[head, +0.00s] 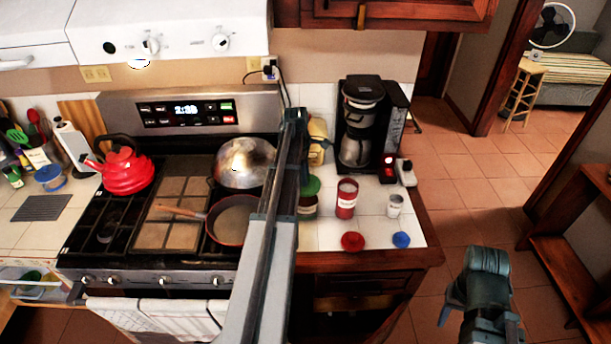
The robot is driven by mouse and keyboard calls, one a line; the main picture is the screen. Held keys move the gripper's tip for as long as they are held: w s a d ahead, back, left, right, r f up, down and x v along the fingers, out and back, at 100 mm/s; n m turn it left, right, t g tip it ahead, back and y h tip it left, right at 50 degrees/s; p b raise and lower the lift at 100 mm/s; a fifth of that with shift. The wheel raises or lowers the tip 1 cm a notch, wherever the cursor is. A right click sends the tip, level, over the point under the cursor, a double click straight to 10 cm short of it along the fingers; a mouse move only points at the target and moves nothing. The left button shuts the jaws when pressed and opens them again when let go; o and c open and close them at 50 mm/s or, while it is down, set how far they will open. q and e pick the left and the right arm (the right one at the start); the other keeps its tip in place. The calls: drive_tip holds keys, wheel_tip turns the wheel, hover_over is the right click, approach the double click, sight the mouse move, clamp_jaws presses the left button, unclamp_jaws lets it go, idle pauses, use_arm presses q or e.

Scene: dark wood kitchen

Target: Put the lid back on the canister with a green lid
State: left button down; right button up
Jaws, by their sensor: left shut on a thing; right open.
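The green lid (312,186) shows just right of my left arm, right over the dark green canister (308,206) on the white tiled counter. My arm hides the left part of both. I cannot tell whether the lid is seated on the rim or slightly above it. My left gripper (304,174) is shut on the green lid; its fingers are mostly hidden by the arm. My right gripper (478,316) is open and empty at the lower right, over the floor and away from the counter.
An open red canister (346,199) and a small white canister (395,206) stand to the right. Their red lid (352,241) and blue lid (401,240) lie in front. The coffee maker (362,125) stands behind. The stove with a pan (232,222) is left.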

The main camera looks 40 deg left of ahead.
use_arm(q)
drive_tip(key=shift+f+b, duration=2.15)
drive_tip(key=shift+f, duration=0.35)
drive_tip(key=shift+f, duration=0.15)
unclamp_jaws()
idle(0.6)
drive_tip(key=shift+r+p, duration=3.4)
drive_tip(key=shift+r, duration=0.2)
